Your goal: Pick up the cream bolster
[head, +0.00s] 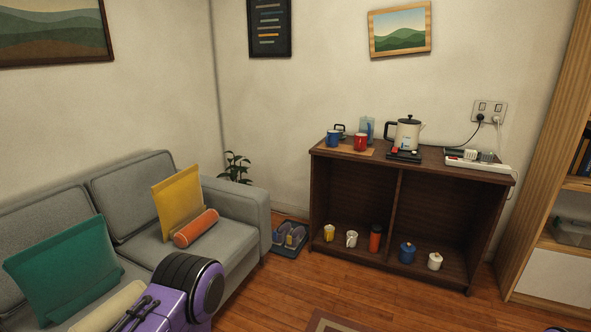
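The cream bolster (108,309) lies on the seat of the grey sofa (240,205) at the lower left of the head view. It is in front of the green cushion (66,268). A purple and black link of one of my arms rises from the bottom edge just right of the bolster and hides its right end. The bolster's near end is also partly cut by the picture's bottom edge. I cannot tell whether my arm touches it.
A yellow cushion (179,202) and an orange bolster (195,228) lie farther along the sofa. A dark wood cabinet (397,217) with mugs and a kettle (407,134) stands against the back wall. Slippers on a tray (288,251) sit by the sofa. Wooden floor is open in front.

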